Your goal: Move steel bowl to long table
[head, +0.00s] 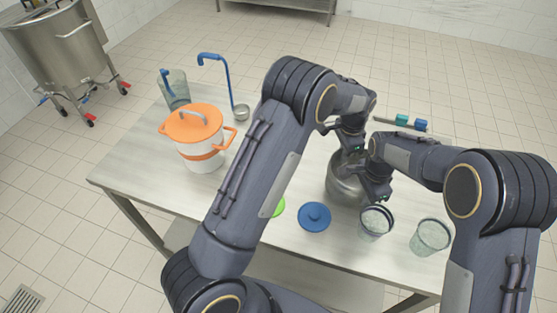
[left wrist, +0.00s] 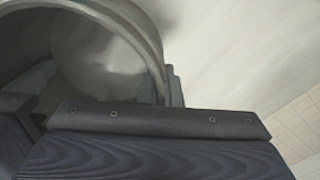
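The steel bowl (head: 342,188) stands on the light table (head: 128,178), partly hidden behind my arms. Its inside and curved rim fill the upper left of the left wrist view (left wrist: 95,55). My left gripper (head: 351,150) is at the bowl's far rim. In the left wrist view its fingertips (left wrist: 160,88) sit on both sides of the bowl's wall and look shut on it. My right gripper (head: 379,196) is at the bowl's right near side. Its fingers are too small and dark to tell whether they are open or shut.
A white and orange pot (head: 200,155), a glass container (head: 176,90) and a ladle (head: 240,112) stand at the left. A blue lid (head: 314,217) and two clear cups (head: 376,222), (head: 429,238) are along the near edge. A steel vat (head: 62,55) stands on the floor.

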